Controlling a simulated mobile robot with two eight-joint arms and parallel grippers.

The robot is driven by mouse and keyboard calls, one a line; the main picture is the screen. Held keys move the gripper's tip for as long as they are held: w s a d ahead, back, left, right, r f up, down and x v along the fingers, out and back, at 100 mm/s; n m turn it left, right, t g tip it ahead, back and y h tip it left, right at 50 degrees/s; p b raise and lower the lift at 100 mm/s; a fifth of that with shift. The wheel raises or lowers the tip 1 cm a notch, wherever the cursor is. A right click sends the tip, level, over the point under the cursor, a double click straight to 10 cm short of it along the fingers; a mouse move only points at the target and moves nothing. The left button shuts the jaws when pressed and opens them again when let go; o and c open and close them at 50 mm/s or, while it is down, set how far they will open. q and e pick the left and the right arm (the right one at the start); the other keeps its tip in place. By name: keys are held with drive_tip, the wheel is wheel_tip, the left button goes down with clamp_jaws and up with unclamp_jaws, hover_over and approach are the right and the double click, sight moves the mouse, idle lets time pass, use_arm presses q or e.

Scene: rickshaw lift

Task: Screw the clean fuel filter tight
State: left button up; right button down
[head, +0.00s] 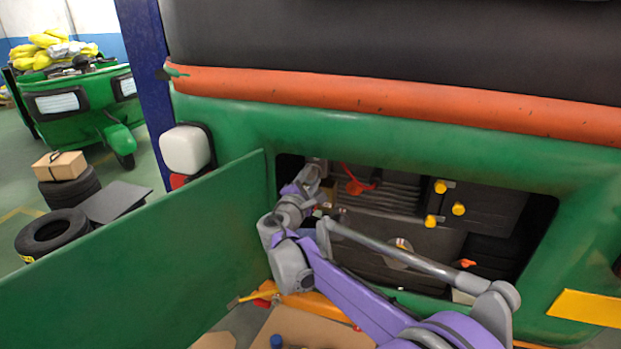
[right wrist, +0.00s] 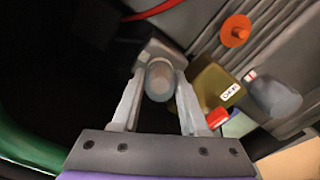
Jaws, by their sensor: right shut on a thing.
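The fuel filter (right wrist: 159,82), a pale grey cylinder with a rounded end, sits between the two fingers of my right gripper (right wrist: 158,90) in the right wrist view. The fingers are shut on its sides. Its far end meets a grey block-like holder (right wrist: 158,52) inside the engine bay; whether the thread is seated cannot be told. In the head view my right gripper (head: 313,176) reaches into the left part of the open bay, and the filter is hidden there. My left gripper is not in view.
Beside the gripper are a brass-coloured box (right wrist: 215,90) with a label, a red cap (right wrist: 217,117) and a dark grey cylinder (right wrist: 273,95). An orange knob (right wrist: 235,30) is beyond. The open green door (head: 150,260) stands left of the bay.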

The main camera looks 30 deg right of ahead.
drive_tip(key=shift+w+d, duration=0.15)
drive_tip(key=shift+d, duration=0.05)
idle(0.6)
idle(0.4)
drive_tip(key=shift+v, duration=1.55)
